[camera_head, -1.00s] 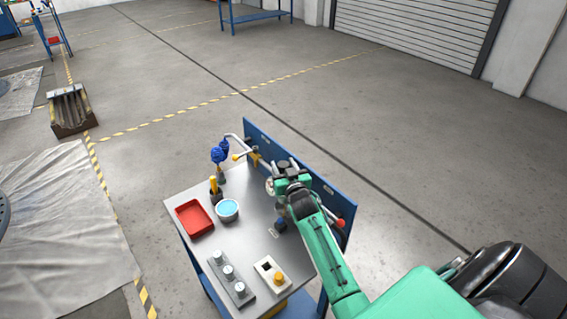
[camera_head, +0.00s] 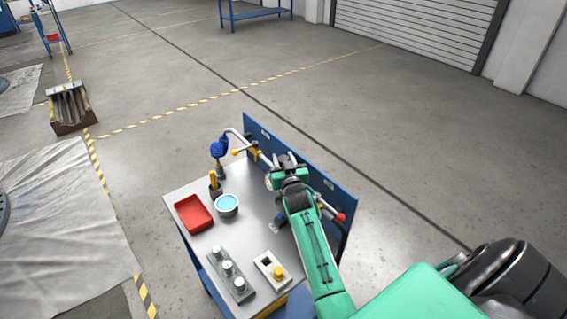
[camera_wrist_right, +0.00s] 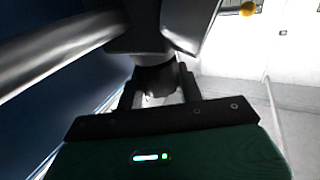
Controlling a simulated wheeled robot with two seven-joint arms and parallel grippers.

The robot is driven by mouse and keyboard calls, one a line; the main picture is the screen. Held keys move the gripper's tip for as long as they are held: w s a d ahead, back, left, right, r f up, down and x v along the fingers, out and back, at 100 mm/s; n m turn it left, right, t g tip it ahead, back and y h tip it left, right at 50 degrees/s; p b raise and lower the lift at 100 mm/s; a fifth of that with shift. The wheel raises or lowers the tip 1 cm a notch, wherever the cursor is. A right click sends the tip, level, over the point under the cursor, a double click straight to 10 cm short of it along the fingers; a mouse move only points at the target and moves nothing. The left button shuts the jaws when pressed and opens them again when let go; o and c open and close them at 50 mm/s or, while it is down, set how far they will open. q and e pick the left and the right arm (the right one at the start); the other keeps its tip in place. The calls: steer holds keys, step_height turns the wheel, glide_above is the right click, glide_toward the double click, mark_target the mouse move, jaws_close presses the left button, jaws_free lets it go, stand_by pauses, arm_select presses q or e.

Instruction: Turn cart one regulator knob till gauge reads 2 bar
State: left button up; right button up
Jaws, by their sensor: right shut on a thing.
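My right gripper (camera_head: 287,163) is at the pipe along the cart's blue back panel. In the right wrist view its two fingers (camera_wrist_right: 158,88) are closed on the sides of a dark round knob (camera_wrist_right: 157,77). The knob sits under a grey regulator body (camera_wrist_right: 140,40). In the head view the gripper and wrist hide the knob and most of the regulator. A pale round edge, perhaps the gauge (camera_head: 269,181), shows just left of the gripper; its face and reading cannot be made out. My left gripper is not in view.
The steel cart top (camera_head: 247,205) holds a red tray (camera_head: 194,214), a blue-topped round tub (camera_head: 227,205), a grey block with several knobs (camera_head: 229,270) and a pale box with a yellow button (camera_head: 270,269). A red-ended handle (camera_head: 340,216) is right of my arm.

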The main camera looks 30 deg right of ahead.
steer(key=shift+r+h, duration=0.1)
steer(key=shift+h, duration=0.2)
steer(key=o, duration=0.7)
steer(key=shift+s+a+f+b, duration=0.2)
steer(key=shift+s+b, duration=0.15)
steer(key=shift+s, duration=0.05)
steer(key=b+v, duration=0.1)
steer(key=v, duration=0.3)
steer(key=b+v, duration=0.1)
steer(key=v, duration=0.3)
steer(key=b+v, duration=0.2)
steer(key=v, duration=0.3)
steer(key=shift+r, duration=0.3)
